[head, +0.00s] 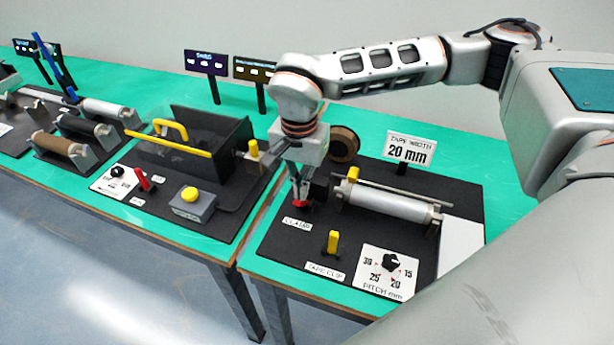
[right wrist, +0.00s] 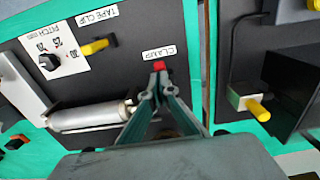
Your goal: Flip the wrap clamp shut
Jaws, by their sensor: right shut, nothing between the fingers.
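The wrap clamp (head: 301,204) shows as a small red piece beside its CLAMP label on the black panel. In the right wrist view the red clamp tip (right wrist: 159,66) lies just beyond my fingertips. The rest of the clamp is hidden behind my gripper, so I cannot tell its angle. My right gripper (head: 298,190) points down over the clamp, its fingers shut and empty. In the wrist view the closed fingertips (right wrist: 157,84) are very near or touching the red tip; I cannot tell which. My left gripper is not in view.
A silver roller (head: 392,203) lies right of the clamp. A yellow tape clip (head: 332,242) and a black pitch dial (head: 390,262) are in front. A brown tape roll (head: 343,145) stands behind. Left is a station with a dark guard (head: 215,140) and yellow button (head: 190,194).

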